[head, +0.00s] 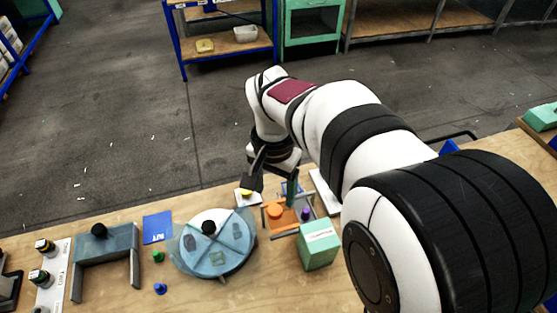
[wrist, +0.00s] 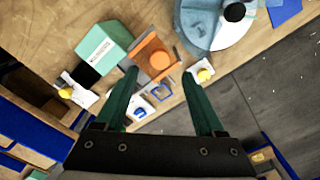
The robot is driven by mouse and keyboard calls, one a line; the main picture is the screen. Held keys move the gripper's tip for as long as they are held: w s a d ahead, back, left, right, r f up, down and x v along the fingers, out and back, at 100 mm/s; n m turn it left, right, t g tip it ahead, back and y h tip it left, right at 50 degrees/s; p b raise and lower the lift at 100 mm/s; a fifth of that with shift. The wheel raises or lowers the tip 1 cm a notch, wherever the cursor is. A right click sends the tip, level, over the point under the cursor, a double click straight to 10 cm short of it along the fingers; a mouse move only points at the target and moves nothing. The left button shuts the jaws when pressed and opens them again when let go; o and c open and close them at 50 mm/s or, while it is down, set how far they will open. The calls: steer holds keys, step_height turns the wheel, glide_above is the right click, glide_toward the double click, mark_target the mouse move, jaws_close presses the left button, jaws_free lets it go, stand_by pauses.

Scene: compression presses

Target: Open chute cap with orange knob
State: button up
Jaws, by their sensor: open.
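The round orange knob (head: 275,211) sits on a flat orange cap (head: 287,221) beside the green box. In the wrist view the knob (wrist: 159,60) is at the near end of the orange cap (wrist: 147,46), just beyond my fingertips. The cap appears to lie flat on its chute, whose inside I cannot see. My gripper (wrist: 161,73) is open and empty, its two green fingers apart and pointing toward the knob. In the head view my gripper (head: 270,193) hangs behind the cap; I cannot tell its exact height above it.
The labelled green box (head: 318,246) stands right of the cap, with a purple knob (head: 305,213) close by. A yellow knob (head: 246,194) and a blue frame (wrist: 162,91) are close behind the cap.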

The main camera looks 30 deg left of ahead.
mark_target(275, 210)
step_height(275, 210, up, 9)
steer(key=s+d+m, duration=0.2)
steer(key=d, duration=0.9)
steer(key=s+d+f+m+y, duration=0.1)
steer(key=s+d+f+m, duration=0.2)
steer(key=s+d, duration=1)
step_height(275, 210, down, 4)
steer(key=shift+s+d+r+m+y, duration=0.2)
steer(key=shift+r+m+y, duration=0.1)
steer(key=shift+y, duration=0.1)
